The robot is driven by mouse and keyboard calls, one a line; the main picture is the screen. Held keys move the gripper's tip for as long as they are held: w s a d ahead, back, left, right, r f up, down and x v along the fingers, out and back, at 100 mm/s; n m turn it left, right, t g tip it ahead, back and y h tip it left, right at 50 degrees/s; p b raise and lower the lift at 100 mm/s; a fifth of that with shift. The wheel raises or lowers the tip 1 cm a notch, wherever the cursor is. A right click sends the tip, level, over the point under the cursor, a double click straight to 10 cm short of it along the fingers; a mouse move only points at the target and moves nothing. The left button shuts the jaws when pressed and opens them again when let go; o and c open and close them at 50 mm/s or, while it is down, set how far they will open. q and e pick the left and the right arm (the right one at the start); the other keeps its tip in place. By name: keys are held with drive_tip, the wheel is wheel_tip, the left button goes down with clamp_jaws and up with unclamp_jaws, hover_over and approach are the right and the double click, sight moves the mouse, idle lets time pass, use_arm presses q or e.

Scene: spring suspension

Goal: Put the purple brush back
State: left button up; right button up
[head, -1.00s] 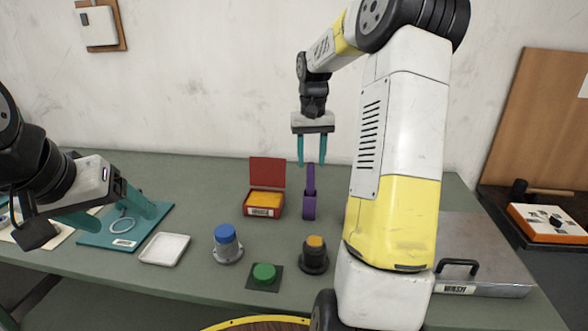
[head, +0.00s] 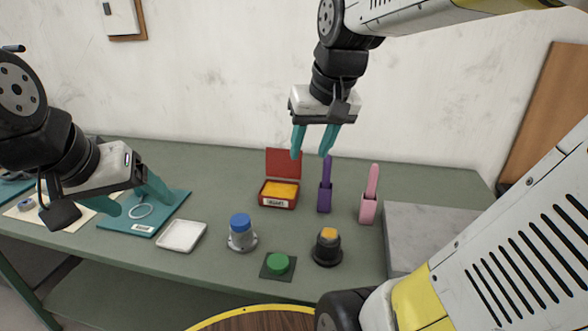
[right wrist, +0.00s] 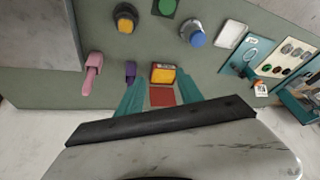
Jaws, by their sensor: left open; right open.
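The purple brush (head: 327,170) stands upright in its purple holder (head: 324,199), handle up, near the back of the green table. The holder also shows in the right wrist view (right wrist: 130,72). My right gripper (head: 311,154) is open and empty, above and left of the brush handle. In the right wrist view its open fingers (right wrist: 160,84) frame the red box, with the purple holder just outside the left finger. My left gripper (head: 138,204) is open and empty over the teal mat on the left.
A pink brush (head: 372,182) stands in a pink holder (head: 367,211) right of the purple one. An open red box (head: 279,202) is left. In front are a blue-topped knob (head: 241,228), green button (head: 278,264) and orange-topped knob (head: 328,247). A white tray (head: 181,236) sits left.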

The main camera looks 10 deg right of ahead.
drive_tip(key=s+a+f+t+y, duration=0.1)
drive_tip(key=s+a+f, duration=0.1)
drive_tip(key=s, duration=0.4)
drive_tip(key=shift+s+a+f+n+t, duration=0.25)
drive_tip(key=shift+a+f+n+t, duration=0.05)
drive_tip(key=shift+f+t, duration=0.1)
drive_tip(key=shift+c, duration=0.4)
